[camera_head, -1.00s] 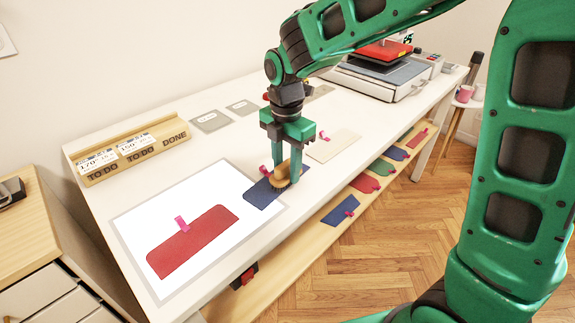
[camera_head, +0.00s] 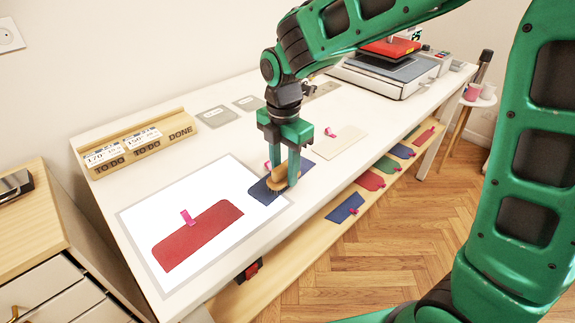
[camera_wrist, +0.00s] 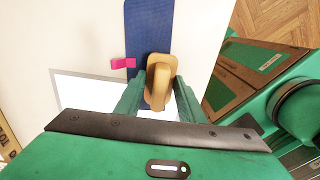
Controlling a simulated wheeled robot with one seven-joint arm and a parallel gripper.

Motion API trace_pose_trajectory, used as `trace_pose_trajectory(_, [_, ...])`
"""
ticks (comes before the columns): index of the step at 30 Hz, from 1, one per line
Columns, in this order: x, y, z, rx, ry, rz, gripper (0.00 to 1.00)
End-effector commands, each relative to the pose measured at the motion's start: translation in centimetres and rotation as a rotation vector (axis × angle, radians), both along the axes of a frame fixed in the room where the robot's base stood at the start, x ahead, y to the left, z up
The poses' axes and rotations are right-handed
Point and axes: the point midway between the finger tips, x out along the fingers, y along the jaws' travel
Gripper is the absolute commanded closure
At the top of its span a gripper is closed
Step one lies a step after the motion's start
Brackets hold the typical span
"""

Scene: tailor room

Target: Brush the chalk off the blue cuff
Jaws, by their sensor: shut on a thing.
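The blue cuff (camera_head: 264,192) lies flat on the white table at the right edge of the white pad, with a pink tab at its side. It also shows in the wrist view (camera_wrist: 149,30). My gripper (camera_head: 286,170) points down over the cuff and is shut on a wooden brush (camera_head: 281,180). In the wrist view the brush's tan handle (camera_wrist: 158,82) sits between the fingers, over the cuff's near end. The bristles are at or just above the cloth; I cannot tell if they touch. I cannot make out chalk; brush and fingers hide part of the cuff.
A red piece (camera_head: 197,235) with a pink tab lies on the white pad (camera_head: 140,215). A beige piece (camera_head: 340,140) lies behind the cuff. A card rack (camera_head: 135,150) stands at the back left, a heat press (camera_head: 385,68) at the far right. Coloured pieces lie on the lower shelf (camera_head: 318,222).

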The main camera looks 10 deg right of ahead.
Motion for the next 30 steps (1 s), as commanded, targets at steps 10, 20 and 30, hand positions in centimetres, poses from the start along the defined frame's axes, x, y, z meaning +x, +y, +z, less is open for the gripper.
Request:
trace_pose_trajectory(10, [-0.1, 0.2, 0.0, 0.001, -0.001, 0.000, 0.88])
trace_pose_trajectory(20, [-1.0, 1.3, -0.1, 0.000, -0.001, 0.000, 0.88])
trace_pose_trajectory(30, [-1.2, 1.4, -0.1, 0.000, 0.000, 0.001, 0.88])
